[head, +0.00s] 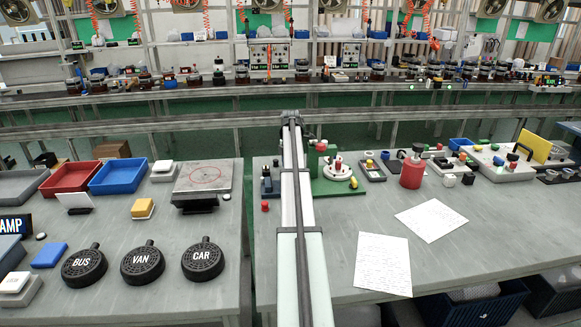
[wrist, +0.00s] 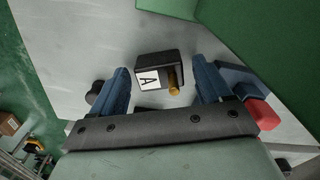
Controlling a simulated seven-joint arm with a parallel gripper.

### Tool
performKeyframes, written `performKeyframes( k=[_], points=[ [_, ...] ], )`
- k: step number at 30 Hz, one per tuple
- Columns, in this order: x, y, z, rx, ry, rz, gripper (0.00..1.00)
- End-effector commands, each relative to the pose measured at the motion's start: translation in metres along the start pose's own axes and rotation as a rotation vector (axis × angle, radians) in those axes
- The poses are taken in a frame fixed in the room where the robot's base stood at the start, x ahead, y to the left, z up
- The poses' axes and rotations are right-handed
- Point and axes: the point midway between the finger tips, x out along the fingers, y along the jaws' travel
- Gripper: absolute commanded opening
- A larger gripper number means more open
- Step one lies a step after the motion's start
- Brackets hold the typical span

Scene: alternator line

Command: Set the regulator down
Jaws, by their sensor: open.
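A black block with a white label marked "A" and a brass-coloured stud, which looks like the regulator (wrist: 172,62), shows in the wrist view on the grey bench top (wrist: 88,42). My gripper (wrist: 160,72) has its two blue fingers spread apart, one on each side of the block. Gaps show between the block and both fingers. The near end of the block is partly hidden, and I cannot tell its exact height from the bench. In the head view, my arm runs up the middle, and I cannot make out the gripper or the block there.
A green board (wrist: 240,35) lies close by; in the head view the green base (head: 330,188) carries a white round fixture (head: 337,174). A red-capped part (wrist: 262,112) is beside the right finger.

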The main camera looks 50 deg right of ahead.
Motion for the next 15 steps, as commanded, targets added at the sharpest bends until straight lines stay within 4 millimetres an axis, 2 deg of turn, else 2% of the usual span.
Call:
performKeyframes(
  k=[7, 15],
  points=[
    [-0.013, 0.001, 0.000, 0.000, -0.001, 0.002, 0.78],
    [-0.061, 0.001, 0.001, 0.000, -0.001, 0.002, 0.78]
  ],
)
